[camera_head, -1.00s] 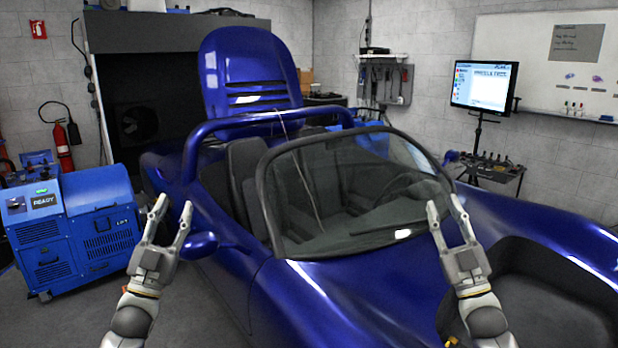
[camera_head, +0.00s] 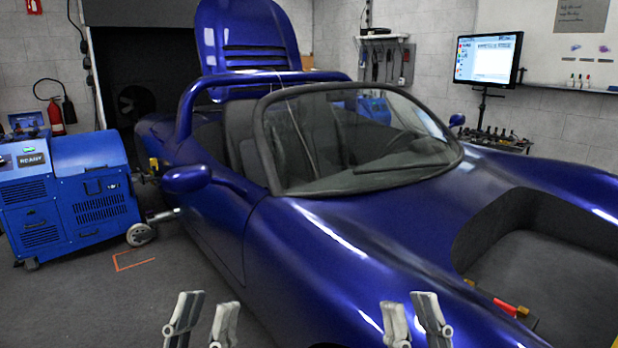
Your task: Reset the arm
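My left gripper (camera_head: 204,318) shows at the bottom, left of the middle, in the head view. Its two fingers stand apart with nothing between them. My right gripper (camera_head: 416,316) shows at the bottom, right of the middle. Its two fingers also stand apart, with nothing visible between them. Only the finger ends are in view; both arms are hidden below the picture's edge. A blue open-top car (camera_head: 340,235) fills the middle and right. The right gripper appears in front of the car's side, the left one in front of the floor beside it.
A blue machine (camera_head: 90,210) with a READY display stands on the left, next to the car. A fire extinguisher (camera_head: 55,118) hangs behind it. A monitor (camera_head: 487,59) and a tool table (camera_head: 497,141) stand at the back right. Grey floor (camera_head: 120,300) is clear at front left.

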